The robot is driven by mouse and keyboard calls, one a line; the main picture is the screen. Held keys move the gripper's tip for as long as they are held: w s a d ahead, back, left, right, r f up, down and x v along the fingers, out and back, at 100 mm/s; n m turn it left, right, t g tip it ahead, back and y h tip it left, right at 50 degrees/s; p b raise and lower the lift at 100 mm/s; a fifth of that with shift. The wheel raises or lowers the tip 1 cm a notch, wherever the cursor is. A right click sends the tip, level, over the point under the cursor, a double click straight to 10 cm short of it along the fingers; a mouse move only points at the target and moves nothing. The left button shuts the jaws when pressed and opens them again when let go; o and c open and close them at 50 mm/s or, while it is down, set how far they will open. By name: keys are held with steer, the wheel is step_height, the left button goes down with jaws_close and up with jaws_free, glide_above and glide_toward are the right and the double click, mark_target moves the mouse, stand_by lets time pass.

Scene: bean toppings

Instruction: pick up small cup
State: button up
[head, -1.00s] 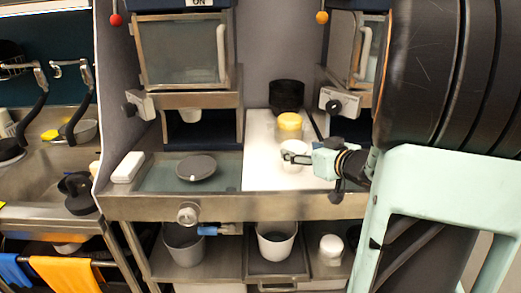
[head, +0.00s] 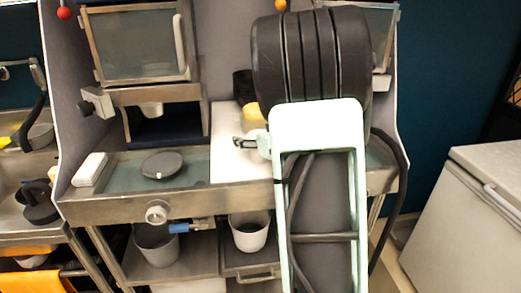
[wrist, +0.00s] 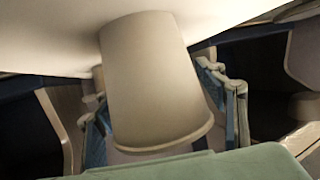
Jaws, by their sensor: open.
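The small cup (wrist: 155,80) is plain and pale. In the wrist view it stands with one end against the white counter surface (wrist: 60,35) and its rim toward my gripper. My gripper (wrist: 165,115) is open, with one finger on each side of the cup. I cannot tell whether either finger touches it. In the head view my gripper (head: 246,141) is low over the white board (head: 225,165), partly hidden by my arm. The cup cannot be made out clearly there.
A yellow-lidded container (head: 249,112) and a black container (head: 243,84) stand behind my gripper. A dark round lid (head: 162,164) and a white block (head: 90,169) lie to the left. Several buckets, one a white bucket (head: 249,235), sit on the lower shelf.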

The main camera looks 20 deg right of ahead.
steer(key=shift+w, duration=0.1)
steer(key=c, duration=0.7)
steer(key=shift+c, duration=0.4)
